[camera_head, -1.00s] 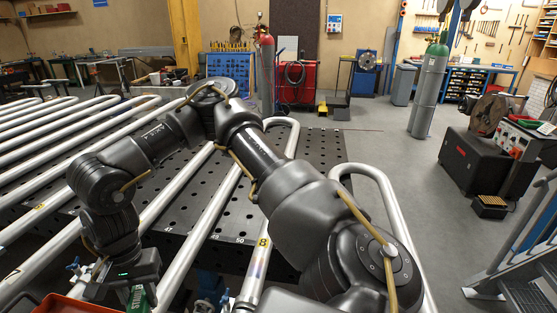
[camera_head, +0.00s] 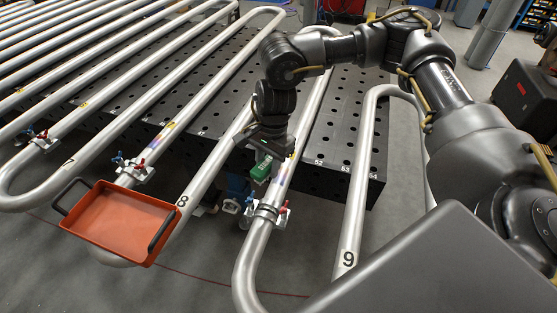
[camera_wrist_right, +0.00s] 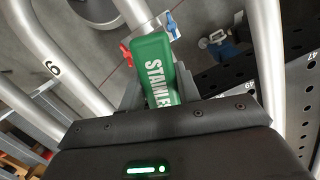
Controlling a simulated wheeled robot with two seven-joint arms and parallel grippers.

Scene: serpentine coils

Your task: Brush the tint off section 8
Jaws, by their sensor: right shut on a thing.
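My right gripper (camera_head: 263,156) is shut on a green block-shaped brush (camera_head: 261,169), which hangs just left of a steel pipe. In the right wrist view, the brush (camera_wrist_right: 157,68) sits between the fingers and shows white letters beginning "STAINLE"; its bristles are hidden. A purple-blue tint band (camera_head: 282,174) marks the pipe (camera_head: 262,232) beside the brush; contact cannot be told. Another tint band (camera_head: 163,137) lies on a pipe to the left. A figure 8 label (camera_head: 183,201) is on the pipe between these two. My left gripper is not in view.
A clamp with red and blue handles (camera_head: 267,211) grips the tinted pipe below the brush. An orange tray (camera_head: 117,252) hangs at lower left over the pipe bends. A perforated black table (camera_head: 335,135) lies behind. Pipe 9 (camera_head: 350,235) stands to the right.

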